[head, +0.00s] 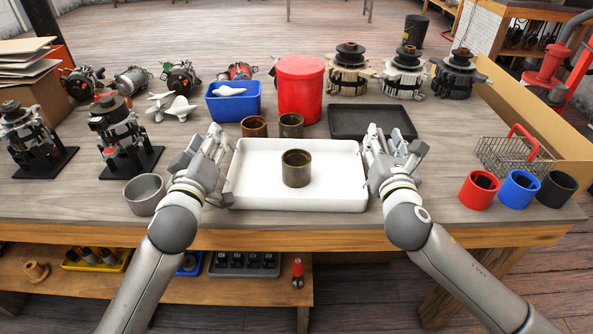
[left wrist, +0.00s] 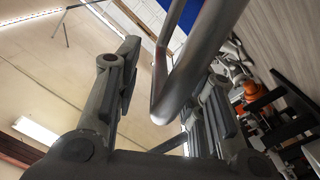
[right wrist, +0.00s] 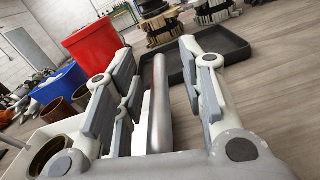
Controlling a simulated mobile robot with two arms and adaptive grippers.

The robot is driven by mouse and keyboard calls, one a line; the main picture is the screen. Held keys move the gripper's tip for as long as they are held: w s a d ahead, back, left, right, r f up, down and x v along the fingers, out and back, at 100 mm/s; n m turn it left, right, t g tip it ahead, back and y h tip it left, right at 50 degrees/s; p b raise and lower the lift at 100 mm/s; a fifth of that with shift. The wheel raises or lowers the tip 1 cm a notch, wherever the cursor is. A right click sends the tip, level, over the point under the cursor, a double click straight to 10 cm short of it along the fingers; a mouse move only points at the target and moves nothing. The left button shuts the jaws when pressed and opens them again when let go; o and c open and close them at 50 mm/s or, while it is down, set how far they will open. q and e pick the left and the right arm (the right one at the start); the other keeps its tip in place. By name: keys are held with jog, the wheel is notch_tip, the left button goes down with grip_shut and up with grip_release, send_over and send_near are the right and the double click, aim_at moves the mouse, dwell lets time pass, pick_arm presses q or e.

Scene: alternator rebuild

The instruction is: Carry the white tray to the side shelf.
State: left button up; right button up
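The white tray (head: 335,197) lies flat on the workbench, near its front edge, with a brownish metal ring (head: 296,168) standing in it. My left gripper (head: 212,147) is at the tray's left end. In the left wrist view its open fingers stand either side of a grey metal handle bar (left wrist: 195,65), with a gap to the left finger. My right gripper (head: 395,145) is at the tray's right end. In the right wrist view its fingers are apart, with a metal handle bar (right wrist: 160,100) between them. The side shelf cannot be made out for certain.
Behind the tray stand two small rings (head: 291,125), a blue bin (head: 233,105), a red canister (head: 300,90) and a black tray (head: 372,121). A metal cup (head: 145,194) is at the left. A wire basket (head: 505,157) and coloured cups (head: 519,188) are at the right.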

pick_arm(q)
jog(key=shift+w, duration=0.1)
pick_arm(e)
jog(key=shift+w, duration=0.1)
pick_arm(q)
grip_shut()
pick_arm(e)
grip_shut()
pick_arm(q)
jog(key=shift+r, duration=0.25)
pick_arm(e)
jog(key=shift+r, duration=0.2)
